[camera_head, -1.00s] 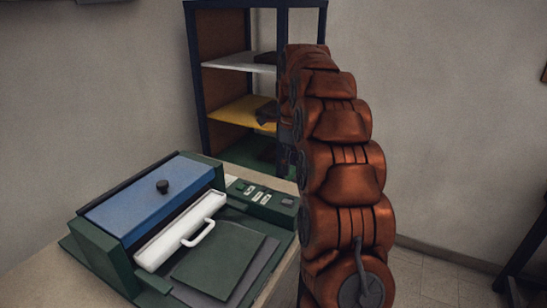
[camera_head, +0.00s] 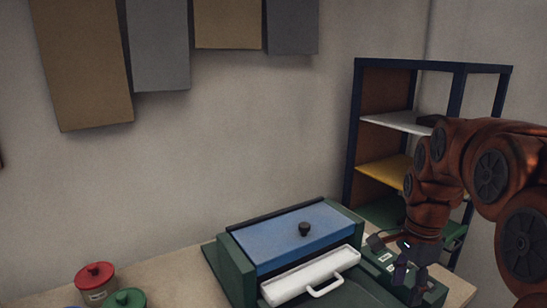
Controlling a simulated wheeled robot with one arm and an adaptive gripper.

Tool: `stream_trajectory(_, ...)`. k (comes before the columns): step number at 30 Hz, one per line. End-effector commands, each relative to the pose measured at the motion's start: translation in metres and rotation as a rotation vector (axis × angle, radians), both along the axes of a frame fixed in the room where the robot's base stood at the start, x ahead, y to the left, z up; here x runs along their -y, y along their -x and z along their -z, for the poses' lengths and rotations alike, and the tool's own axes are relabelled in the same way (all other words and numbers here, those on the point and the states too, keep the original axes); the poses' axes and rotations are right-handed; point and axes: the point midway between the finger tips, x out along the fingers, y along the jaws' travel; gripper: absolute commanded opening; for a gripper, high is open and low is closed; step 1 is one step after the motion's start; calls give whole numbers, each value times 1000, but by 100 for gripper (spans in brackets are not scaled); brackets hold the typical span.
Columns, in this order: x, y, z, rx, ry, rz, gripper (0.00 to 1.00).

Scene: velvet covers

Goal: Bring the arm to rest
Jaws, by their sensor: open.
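My copper-coloured arm (camera_head: 505,170) enters from the right edge of the head view and bends over, with its end hanging down. My gripper (camera_head: 409,282) points downward at the right end of the machine, in front of its green control panel (camera_head: 378,262). Its dark fingers stand apart, and I see nothing between them. I cannot tell how much room there is between the fingertips and the panel. The tips partly cover the panel.
The machine has a blue lid (camera_head: 290,238) with a black knob and a white handled bar (camera_head: 312,278). It stands on a pale table (camera_head: 178,282). A red-lidded jar (camera_head: 95,283) and a green-lidded jar (camera_head: 125,299) stand left. A shelf rack (camera_head: 356,130) is behind my arm.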

Motion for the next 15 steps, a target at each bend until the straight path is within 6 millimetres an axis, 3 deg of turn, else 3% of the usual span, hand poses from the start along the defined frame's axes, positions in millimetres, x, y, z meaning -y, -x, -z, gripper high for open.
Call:
stream_trajectory(6, -37, 62, 12, -15, -20, -382, 48)
stream_trajectory(15, -70, 151, 40, -41, -61, -898, 48)
